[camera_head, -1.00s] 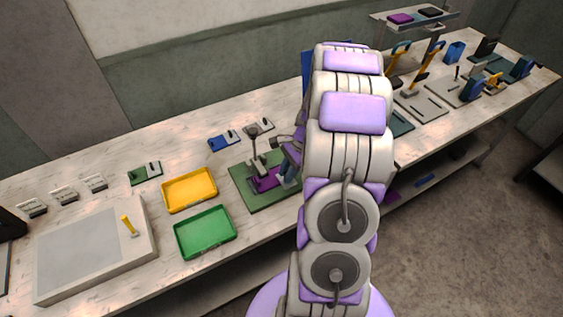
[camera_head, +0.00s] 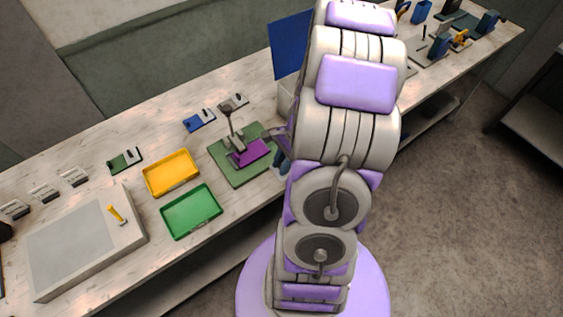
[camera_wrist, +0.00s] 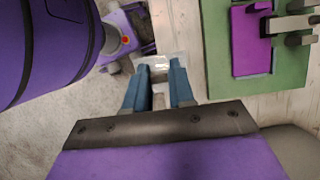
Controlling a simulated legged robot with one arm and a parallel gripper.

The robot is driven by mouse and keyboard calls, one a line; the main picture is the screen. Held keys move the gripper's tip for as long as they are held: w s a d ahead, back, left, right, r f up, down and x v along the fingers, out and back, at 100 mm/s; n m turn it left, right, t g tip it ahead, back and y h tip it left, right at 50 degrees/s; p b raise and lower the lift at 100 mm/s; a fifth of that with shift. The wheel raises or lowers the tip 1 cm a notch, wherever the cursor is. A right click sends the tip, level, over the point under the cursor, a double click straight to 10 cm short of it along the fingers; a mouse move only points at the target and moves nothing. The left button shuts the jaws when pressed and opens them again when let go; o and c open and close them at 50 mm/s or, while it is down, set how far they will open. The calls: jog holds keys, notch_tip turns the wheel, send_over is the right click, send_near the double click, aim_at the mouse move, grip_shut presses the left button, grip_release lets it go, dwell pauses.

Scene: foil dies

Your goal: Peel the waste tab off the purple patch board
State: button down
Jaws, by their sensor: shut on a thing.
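The purple patch board (camera_head: 250,153) lies on a green base (camera_head: 228,171), with a grey clamp (camera_head: 232,138) over it. In the wrist view the board (camera_wrist: 251,45) is at the upper right, apart from my gripper (camera_wrist: 160,72). My gripper's blue fingers are shut on a small pale, see-through piece (camera_wrist: 161,59), which looks like the waste tab. The piece is clear of the board, over the bench's front edge with the floor below. In the head view my arm hides most of the gripper.
A yellow tray (camera_head: 171,173) and a green tray (camera_head: 191,211) stand left of the green base. A blue board (camera_head: 197,120) in a holder lies behind it. A large grey panel (camera_head: 80,245) with a yellow-handled tool (camera_head: 116,214) is at the far left.

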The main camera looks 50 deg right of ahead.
jog(key=shift+r+p, duration=1.3)
jog(key=shift+r, duration=1)
jog(key=shift+w, duration=0.1)
